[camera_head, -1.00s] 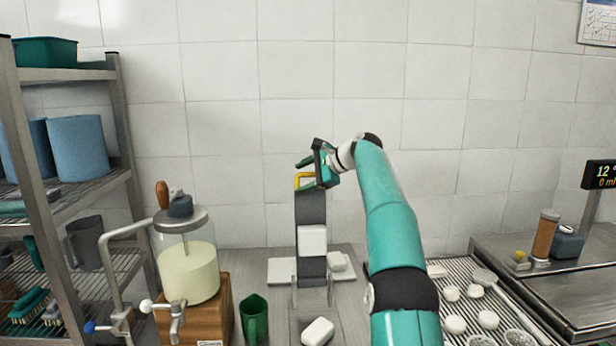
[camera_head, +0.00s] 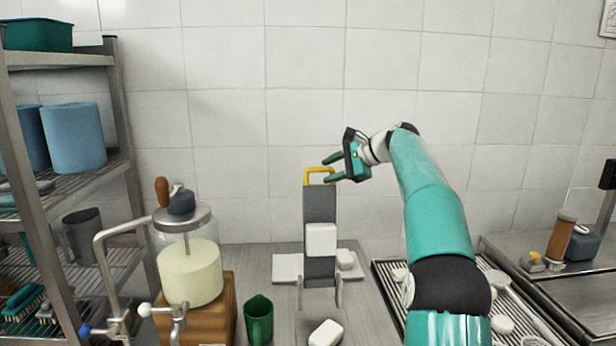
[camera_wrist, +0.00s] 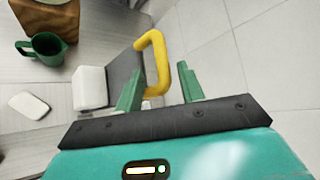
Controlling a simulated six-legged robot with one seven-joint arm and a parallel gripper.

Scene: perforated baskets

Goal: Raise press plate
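The press plate (camera_head: 319,204) is a dark grey slab standing upright, with a white block (camera_head: 321,239) on its front and a yellow handle (camera_head: 319,170) on its top edge. My gripper (camera_head: 329,169) is at the right of the handle, fingers spread and pointing left. In the wrist view the yellow handle (camera_wrist: 154,58) lies just beyond and between the tips of my open gripper (camera_wrist: 158,80). Nothing is held. The plate's lower end sits between two metal brackets (camera_head: 338,290). Part of the plate is hidden behind a finger in the wrist view.
Left of the plate stand a green mug (camera_head: 258,318) and a glass dispenser (camera_head: 190,270) on a wooden block. A white piece (camera_head: 326,333) lies in front. A metal rack (camera_head: 112,165) is at far left, a slotted tray (camera_head: 384,285) at right. The tiled wall is close behind.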

